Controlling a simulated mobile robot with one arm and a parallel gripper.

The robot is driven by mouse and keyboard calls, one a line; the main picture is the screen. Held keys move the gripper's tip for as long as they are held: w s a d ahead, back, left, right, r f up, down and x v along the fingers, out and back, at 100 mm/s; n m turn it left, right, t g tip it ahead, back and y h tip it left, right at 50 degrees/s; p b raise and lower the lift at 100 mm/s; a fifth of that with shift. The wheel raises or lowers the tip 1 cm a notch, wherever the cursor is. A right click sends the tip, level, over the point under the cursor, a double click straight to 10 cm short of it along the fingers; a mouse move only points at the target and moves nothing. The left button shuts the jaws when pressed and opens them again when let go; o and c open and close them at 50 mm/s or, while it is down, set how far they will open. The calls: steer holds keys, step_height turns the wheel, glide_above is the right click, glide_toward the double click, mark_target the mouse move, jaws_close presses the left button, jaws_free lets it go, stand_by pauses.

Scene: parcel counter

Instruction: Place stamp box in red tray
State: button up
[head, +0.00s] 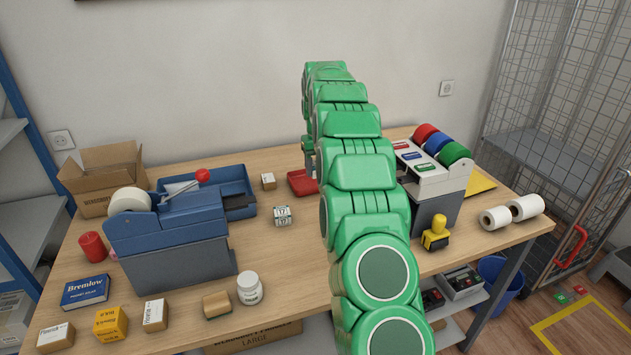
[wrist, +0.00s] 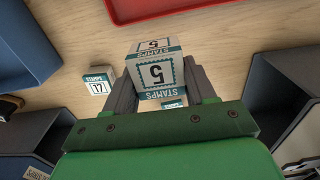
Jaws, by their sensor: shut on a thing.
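My gripper (wrist: 158,84) is shut on a white and teal stamp box (wrist: 156,72) marked "5 STAMPS", seen between the fingers in the wrist view. The red tray (wrist: 185,10) lies beyond the held box at the top of the wrist view, apart from it. In the head view the red tray (head: 301,183) is on the table, partly hidden by my arm. The held box cannot be made out there. Another stamp box marked 17 (wrist: 98,83) stands to the left in the wrist view; it also shows in the head view (head: 282,215). Part of a further stamp label (wrist: 173,104) shows below the held box.
A blue tray (head: 238,181) and a blue-grey dispenser (head: 170,232) stand left of the red tray. A grey rack with coloured rolls (head: 437,182) stands to the right. A small brown-white box (head: 268,181) lies beside the red tray. The table's middle front is mostly clear.

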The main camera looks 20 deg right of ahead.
steer(key=shift+w+d+f, duration=0.15)
steer(key=shift+w+f, duration=0.15)
steer(key=shift+w, duration=0.4)
steer(key=shift+w+d+f, duration=0.25)
steer(key=shift+w+f, duration=0.95)
steer(key=shift+f, duration=0.15)
steer(key=shift+w+d+f, duration=0.2)
steer(key=shift+w+f, duration=0.95)
steer(key=shift+f, duration=0.2)
steer(key=shift+w+f, duration=0.15)
steer(key=shift+f, duration=0.1)
steer(key=shift+f, duration=1.6)
steer(key=shift+f, duration=0.15)
steer(key=o, duration=1.1)
steer(key=shift+c, duration=0.2)
